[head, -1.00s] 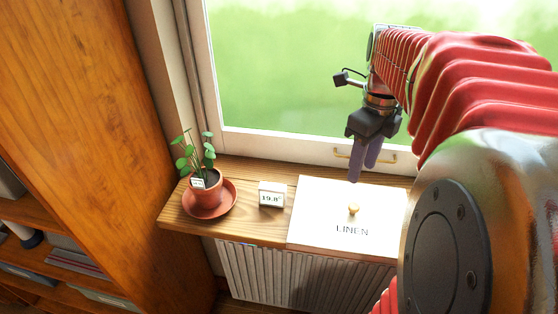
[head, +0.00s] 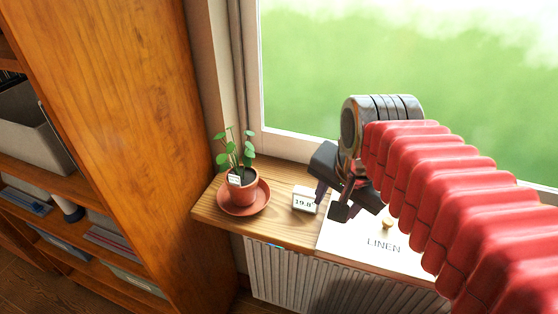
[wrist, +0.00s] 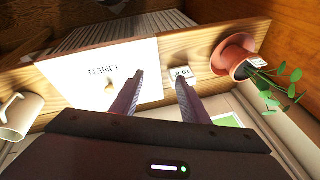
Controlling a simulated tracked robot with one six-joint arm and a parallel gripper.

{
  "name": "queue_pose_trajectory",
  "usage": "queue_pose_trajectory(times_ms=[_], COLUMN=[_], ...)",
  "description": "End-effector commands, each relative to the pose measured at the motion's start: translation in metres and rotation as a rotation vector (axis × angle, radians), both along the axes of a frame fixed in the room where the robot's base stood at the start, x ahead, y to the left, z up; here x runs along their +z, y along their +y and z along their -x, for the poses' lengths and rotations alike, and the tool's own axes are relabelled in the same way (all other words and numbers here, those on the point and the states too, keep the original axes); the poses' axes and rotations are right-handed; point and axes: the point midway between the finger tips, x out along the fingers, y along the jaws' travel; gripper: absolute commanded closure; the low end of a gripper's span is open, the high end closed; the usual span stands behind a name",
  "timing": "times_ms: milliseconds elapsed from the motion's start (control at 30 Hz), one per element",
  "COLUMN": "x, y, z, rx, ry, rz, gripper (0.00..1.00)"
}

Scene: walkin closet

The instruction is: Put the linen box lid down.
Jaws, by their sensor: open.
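The white linen box lid (head: 352,243) has LINEN printed on it and a small brass knob (head: 387,222). It appears to lie flat and closed at the wooden sill beside the small white display, partly hidden by my arm in the head view. In the wrist view the lid (wrist: 75,75) shows upside down with its knob (wrist: 110,89). My gripper (head: 330,200) is open and empty in the head view, near the lid's left edge and the display. In the wrist view my gripper's fingers (wrist: 160,78) point between lid and display, apart from the knob.
The small white display (head: 305,200) reads 19.8. A potted plant (head: 242,187) in a terracotta saucer stands left of it on the wooden sill (head: 280,222). A white mug (wrist: 20,115) stands beyond the lid. A ribbed radiator (head: 285,275) is below, a window behind, shelves left.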

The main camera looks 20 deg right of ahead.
Motion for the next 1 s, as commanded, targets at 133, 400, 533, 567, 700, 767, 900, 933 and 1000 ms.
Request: queue_pose_trajectory(times_ms=[133,400,533,567,700,767,900,933,1000], x=[-0.005,-0.016,-0.018,-0.018,-0.018,-0.018,-0.018,-0.018,-0.018], y=[0.022,0.053,0.058,0.059,0.059,0.059,0.059,0.059,0.059], z=[0.008,0.022,0.025,0.025,0.025,0.025,0.025,0.025,0.025], rx=[0.277,0.720,0.818,0.827,0.836,0.835,0.834,0.834,0.833], ry=[-0.036,-0.098,-0.113,-0.115,-0.115,-0.115,-0.115,-0.115,-0.115], rz=[0.088,0.253,0.294,0.298,0.303,0.302,0.302,0.302,0.302], gripper=[0.59,0.59,0.59,0.59,0.59,0.59,0.56,0.56,0.56])
